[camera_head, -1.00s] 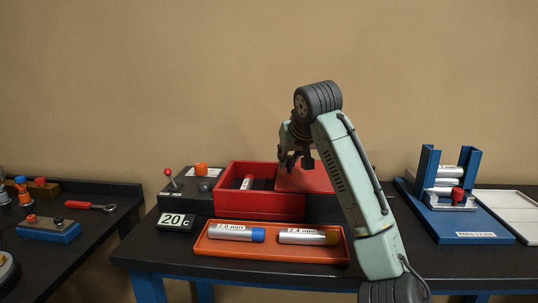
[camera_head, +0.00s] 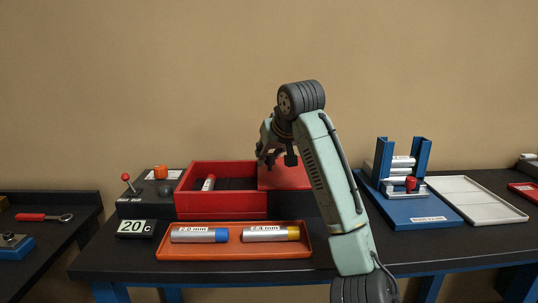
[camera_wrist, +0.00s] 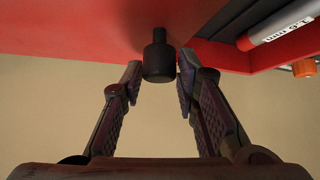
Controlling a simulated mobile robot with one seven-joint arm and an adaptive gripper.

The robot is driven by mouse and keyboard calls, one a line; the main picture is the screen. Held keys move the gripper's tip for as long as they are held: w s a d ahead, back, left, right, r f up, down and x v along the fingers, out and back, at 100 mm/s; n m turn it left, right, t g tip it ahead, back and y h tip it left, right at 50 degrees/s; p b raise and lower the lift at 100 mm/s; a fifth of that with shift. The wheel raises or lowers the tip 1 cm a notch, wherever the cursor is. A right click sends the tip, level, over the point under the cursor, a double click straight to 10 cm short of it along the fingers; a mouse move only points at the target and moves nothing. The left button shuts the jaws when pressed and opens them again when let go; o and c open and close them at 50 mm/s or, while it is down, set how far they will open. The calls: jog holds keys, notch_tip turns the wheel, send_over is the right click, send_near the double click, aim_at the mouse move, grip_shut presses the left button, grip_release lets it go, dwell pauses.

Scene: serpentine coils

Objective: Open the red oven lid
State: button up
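The red oven (camera_head: 220,205) is an open-topped box on the dark bench. Its flat red lid (camera_head: 290,176) lies slid to the right, leaving most of the inside uncovered. A white labelled cylinder (camera_head: 209,182) lies inside, and it also shows in the wrist view (camera_wrist: 282,24). My gripper (camera_head: 272,162) is over the lid. In the wrist view, the fingers of my gripper (camera_wrist: 160,76) stand on both sides of the lid's black knob (camera_wrist: 159,60). A narrow gap shows at the left finger; contact at the right finger is unclear.
An orange tray (camera_head: 235,246) with two labelled cylinders is in front of the oven. A black unit (camera_head: 150,200) with a red-knobbed lever and a 20C display (camera_head: 135,228) are at left. A blue stand (camera_head: 410,207) and white tray (camera_head: 470,200) are at right.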

jog(key=shift+o, duration=1.2)
jog(key=v, duration=1.2)
